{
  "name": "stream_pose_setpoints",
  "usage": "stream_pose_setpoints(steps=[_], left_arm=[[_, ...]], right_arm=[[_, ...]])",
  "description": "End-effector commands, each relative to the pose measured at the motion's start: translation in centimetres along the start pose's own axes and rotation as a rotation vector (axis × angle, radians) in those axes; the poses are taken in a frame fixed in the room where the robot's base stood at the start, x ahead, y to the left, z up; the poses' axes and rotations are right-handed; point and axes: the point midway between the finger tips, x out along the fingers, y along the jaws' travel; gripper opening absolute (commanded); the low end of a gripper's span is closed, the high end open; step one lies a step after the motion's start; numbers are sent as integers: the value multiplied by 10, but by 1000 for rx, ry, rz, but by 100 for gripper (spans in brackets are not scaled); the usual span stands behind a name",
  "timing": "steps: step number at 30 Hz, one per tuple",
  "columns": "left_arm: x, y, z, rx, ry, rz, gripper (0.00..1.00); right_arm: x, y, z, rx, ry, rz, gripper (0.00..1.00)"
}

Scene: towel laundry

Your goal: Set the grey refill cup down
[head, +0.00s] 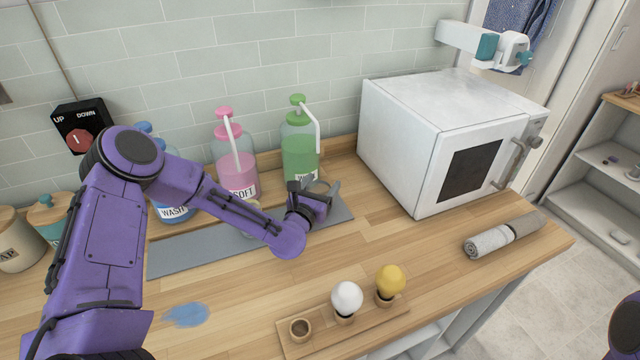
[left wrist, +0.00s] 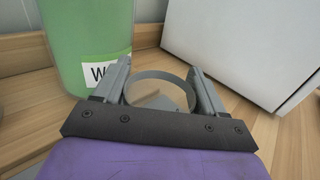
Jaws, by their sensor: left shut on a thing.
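My left gripper (head: 313,192) is shut on the grey refill cup (head: 319,188), in front of the green pump bottle (head: 300,152). In the left wrist view the grey cup's round rim (left wrist: 164,77) shows between the two fingers of the gripper (left wrist: 160,72). The cup looks upright and its lower part is hidden by the gripper. It is over or on the right part of the grey mat (head: 190,256); I cannot tell whether its base touches. My right gripper is not in view.
Pink (head: 235,165) and blue (head: 172,207) pump bottles stand behind my left arm. A white microwave-like box (head: 400,135) stands to the right. A wooden tray (head: 372,330) with a white and a yellow ball, a blue puddle (head: 187,314) and a rolled towel (head: 488,242) lie nearer the front.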

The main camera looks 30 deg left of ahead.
Motion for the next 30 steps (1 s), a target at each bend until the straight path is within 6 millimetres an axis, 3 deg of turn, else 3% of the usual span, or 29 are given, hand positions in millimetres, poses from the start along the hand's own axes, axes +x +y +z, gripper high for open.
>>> stream_pose_setpoints(steps=[10, 11, 12, 13, 23, 26, 30], left_arm=[[0, 0, -5, -1, -1, 1, 37], [0, 0, -3, -1, -1, 1, 80], [0, 0, -2, -1, -1, 1, 93], [0, 0, -2, -1, -1, 1, 96], [0, 0, 4, 0, -1, 1, 96], [-16, 1, -3, -4, 1, 3, 96], [-53, 0, -4, -8, -1, 2, 96]], right_arm=[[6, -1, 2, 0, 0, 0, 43], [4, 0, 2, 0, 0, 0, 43], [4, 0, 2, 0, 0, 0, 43], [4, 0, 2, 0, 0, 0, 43], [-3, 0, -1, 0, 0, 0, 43], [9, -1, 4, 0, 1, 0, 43], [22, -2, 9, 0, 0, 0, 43]])
